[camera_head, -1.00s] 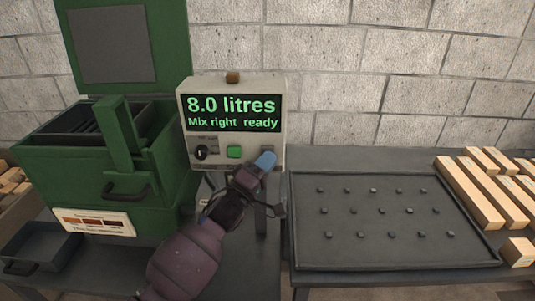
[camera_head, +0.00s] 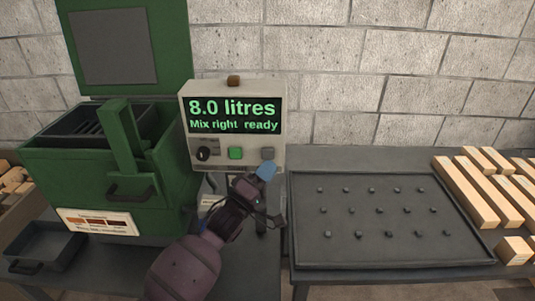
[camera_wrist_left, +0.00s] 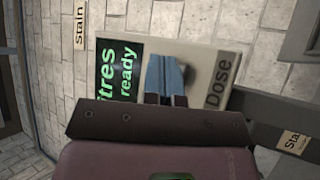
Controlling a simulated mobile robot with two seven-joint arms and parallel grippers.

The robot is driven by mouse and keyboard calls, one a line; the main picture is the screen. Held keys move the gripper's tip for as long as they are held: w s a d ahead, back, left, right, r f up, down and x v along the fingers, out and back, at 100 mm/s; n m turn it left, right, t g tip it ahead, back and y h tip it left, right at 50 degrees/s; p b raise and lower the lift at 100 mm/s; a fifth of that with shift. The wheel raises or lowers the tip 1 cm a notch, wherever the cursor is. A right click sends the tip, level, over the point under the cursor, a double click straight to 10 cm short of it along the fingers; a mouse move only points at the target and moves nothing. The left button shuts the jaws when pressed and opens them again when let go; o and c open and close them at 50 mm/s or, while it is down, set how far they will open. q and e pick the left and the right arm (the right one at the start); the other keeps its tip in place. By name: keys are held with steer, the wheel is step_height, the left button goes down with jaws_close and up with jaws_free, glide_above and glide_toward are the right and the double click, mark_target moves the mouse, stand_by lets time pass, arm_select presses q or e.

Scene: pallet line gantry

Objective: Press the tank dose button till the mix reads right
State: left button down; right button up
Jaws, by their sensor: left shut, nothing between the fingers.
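The control box (camera_head: 227,88) stands on the bench, with a screen (camera_head: 233,115) reading "8.0 litres" and "Mix right ready" in green. Below the screen are a black knob (camera_head: 203,154), a green button (camera_head: 235,153) and a grey button (camera_head: 267,154). In the left wrist view the word "Dose" (camera_wrist_left: 218,81) is beside the grey button (camera_wrist_left: 190,72), which the fingers partly hide. My left gripper (camera_head: 266,171) is shut and empty, its blue fingertips just below the grey button and apparently apart from it. My right gripper is not in view.
A green tank (camera_head: 107,180) with a raised lid stands left of the box. A dark tray (camera_head: 390,257) with small studs lies to the right, with wooden bars (camera_head: 468,190) beyond it. A shallow dark tray (camera_head: 43,248) sits at lower left.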

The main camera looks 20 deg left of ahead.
arm_select(q)
steer(key=s, duration=0.2)
steer(key=s+d+p, duration=0.1)
steer(key=shift+s+p, duration=0.3)
steer(key=shift+s, duration=0.05)
stand_by(0.5)
